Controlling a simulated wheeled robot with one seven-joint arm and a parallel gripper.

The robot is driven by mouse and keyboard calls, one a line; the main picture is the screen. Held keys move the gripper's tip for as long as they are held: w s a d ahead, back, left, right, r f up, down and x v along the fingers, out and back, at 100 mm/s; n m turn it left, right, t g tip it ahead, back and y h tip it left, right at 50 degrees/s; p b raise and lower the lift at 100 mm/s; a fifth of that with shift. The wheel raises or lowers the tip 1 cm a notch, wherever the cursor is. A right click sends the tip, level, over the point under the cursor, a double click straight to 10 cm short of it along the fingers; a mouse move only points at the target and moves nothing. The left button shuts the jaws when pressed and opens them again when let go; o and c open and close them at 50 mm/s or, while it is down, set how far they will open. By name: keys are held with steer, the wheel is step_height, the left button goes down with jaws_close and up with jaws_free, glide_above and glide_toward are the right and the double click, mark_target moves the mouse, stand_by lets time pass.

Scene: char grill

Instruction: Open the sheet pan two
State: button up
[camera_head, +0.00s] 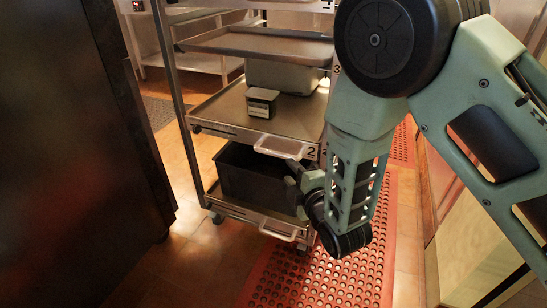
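Sheet pan two (222,109) is a metal pan in the rack, with a "2" label at its front right corner. Its pale handle (268,149) sticks out at the front. The pan looks level in the rack. My gripper (292,167) is just below and right of this handle, close to it in the picture. I cannot tell whether it touches the handle. The fingers are small, dark and partly hidden by my wrist, so their opening does not show.
A small dark box (261,102) and a grey container (285,76) sit on pan two. Pan three (262,44) is above. The bottom pan (262,217) holds a black bin (248,172). A dark cabinet (70,150) stands left. A red perforated mat (325,275) covers floor in front.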

mark_target(275, 155)
steer(key=b+x, duration=0.2)
steer(key=x, duration=0.9)
steer(key=shift+w, duration=0.3)
jaws_close()
